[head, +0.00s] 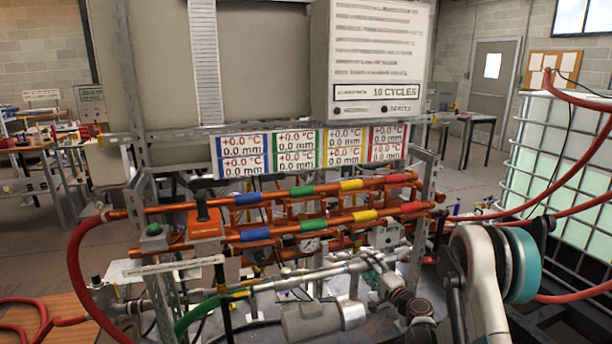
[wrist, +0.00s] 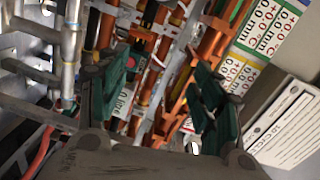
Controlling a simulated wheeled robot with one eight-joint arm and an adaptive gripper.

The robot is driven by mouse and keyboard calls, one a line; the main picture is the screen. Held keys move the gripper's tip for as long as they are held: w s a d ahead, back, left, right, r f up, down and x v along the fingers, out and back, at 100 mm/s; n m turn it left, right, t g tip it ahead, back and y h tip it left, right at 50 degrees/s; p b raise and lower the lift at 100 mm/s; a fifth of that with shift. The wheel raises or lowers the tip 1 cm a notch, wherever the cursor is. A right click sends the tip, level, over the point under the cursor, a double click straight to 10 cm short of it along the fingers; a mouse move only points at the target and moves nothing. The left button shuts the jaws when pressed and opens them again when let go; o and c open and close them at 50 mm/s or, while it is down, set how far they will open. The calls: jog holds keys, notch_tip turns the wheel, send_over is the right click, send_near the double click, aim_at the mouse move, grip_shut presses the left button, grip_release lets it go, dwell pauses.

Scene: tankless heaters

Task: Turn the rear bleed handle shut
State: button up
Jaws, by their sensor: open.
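Copper pipes (head: 330,215) with blue, green, yellow and red bands run across the test rig in the head view. An orange-red block with a black upright handle (head: 203,205) stands at their left end. I cannot tell for sure which part is the rear bleed handle. In the wrist view my gripper (wrist: 155,100) is open, its dark green fingers spread and nothing between them that they touch. Beyond the fingers lie copper pipes (wrist: 178,85) and dark fittings (wrist: 145,35). In the head view my arm is at the lower right; the fingers are not clearly seen.
A green button box (head: 153,236) sits left of the block. A steel pipe (head: 310,268) and a grey motor (head: 325,318) lie in front. Red hoses (head: 78,255) loop at the left and right. A display panel (head: 310,148) and a white cycles board (head: 375,60) stand above the pipes.

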jog(key=s+a+r+n+g, duration=0.3)
jog(key=s+a+r+n, duration=0.1)
jog(key=s+r, duration=0.6)
jog(key=s+a+r+n+g, duration=0.2)
jog(key=s+a+r+n, duration=0.15)
jog(key=s+r, duration=0.6)
jog(key=s+d+n+g+h, duration=0.2)
jog(key=s+d+h, duration=0.1)
jog(key=s, duration=1.2)
jog(key=s+d+n+g+h, duration=0.2)
jog(key=s+h, duration=0.1)
jog(key=s, duration=1.2)
jog(key=shift+d+n, duration=0.35)
jog(key=shift+d, duration=0.05)
jog(key=shift+s+r, duration=0.1)
